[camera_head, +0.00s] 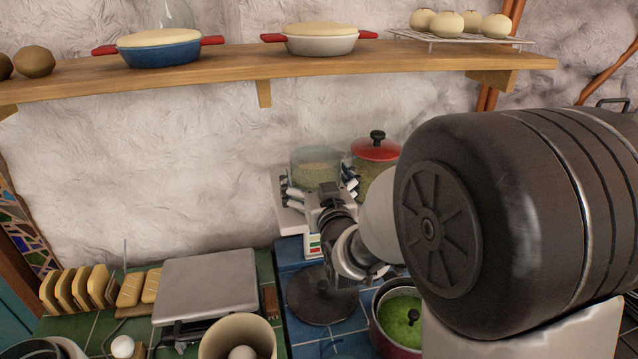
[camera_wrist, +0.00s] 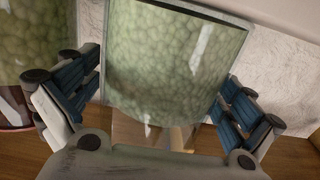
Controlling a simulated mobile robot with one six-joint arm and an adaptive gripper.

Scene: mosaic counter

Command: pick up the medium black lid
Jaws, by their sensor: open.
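A dark round lid (camera_head: 318,299), which looks like the black lid, lies flat on the blue tiled counter, below my gripper in the head view. My wrist covers part of its upper edge. It does not show in the wrist view. My gripper (camera_head: 320,190) is open, up by the white kitchen scale, with its fingers at either side of a glass container (camera_head: 315,158). In the wrist view, the spread fingers of my gripper (camera_wrist: 158,105) flank a glass container with green contents (camera_wrist: 170,60). I cannot tell whether they touch it.
A red-lidded glass pot (camera_head: 376,150) stands right of the scale (camera_head: 290,221). A pot of green soup (camera_head: 400,318) stands right of the lid. A grey flat-topped appliance (camera_head: 208,283), bread slices (camera_head: 78,288) and a beige bowl (camera_head: 238,338) are left. A wooden shelf (camera_head: 220,73) runs above.

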